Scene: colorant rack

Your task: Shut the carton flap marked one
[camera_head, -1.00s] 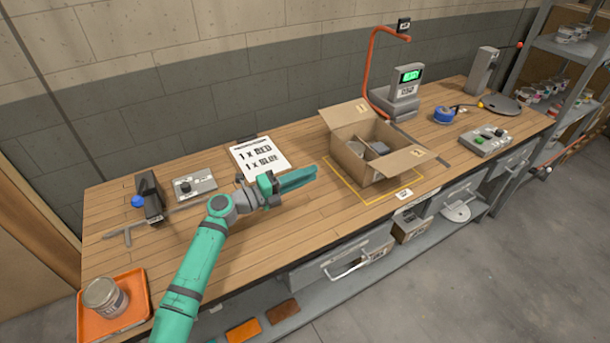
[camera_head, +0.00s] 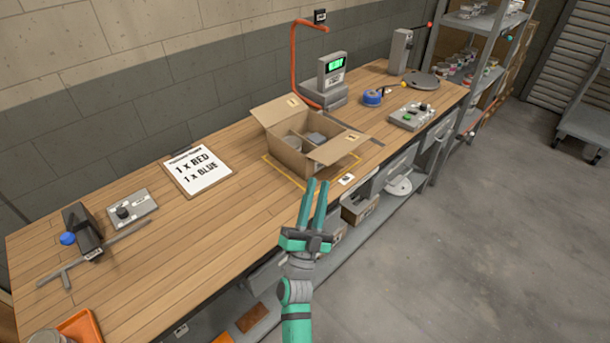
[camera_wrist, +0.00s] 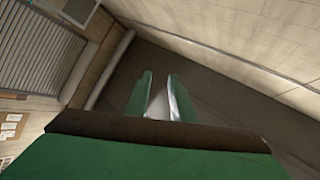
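The open cardboard carton (camera_head: 284,156) stands on the workbench inside a yellow outline, with grey items inside it. One flap (camera_head: 336,148) sticks outward on its front right side and another flap (camera_head: 279,111) stands up at the back. Small marks show on the flaps, but I cannot read which is marked one. My gripper (camera_head: 314,192) is in front of the carton, near the bench's front edge, its fingers apart and pointing toward the carton side. In the wrist view my gripper (camera_wrist: 160,88) has a gap between its fingers and nothing held.
A clipboard (camera_head: 198,171) reads 1 x RED, 1 x BLUE. A scale (camera_head: 330,82) with a green display stands behind the carton, beside an orange curved pipe (camera_head: 295,65). A button box (camera_head: 412,115) lies to the right.

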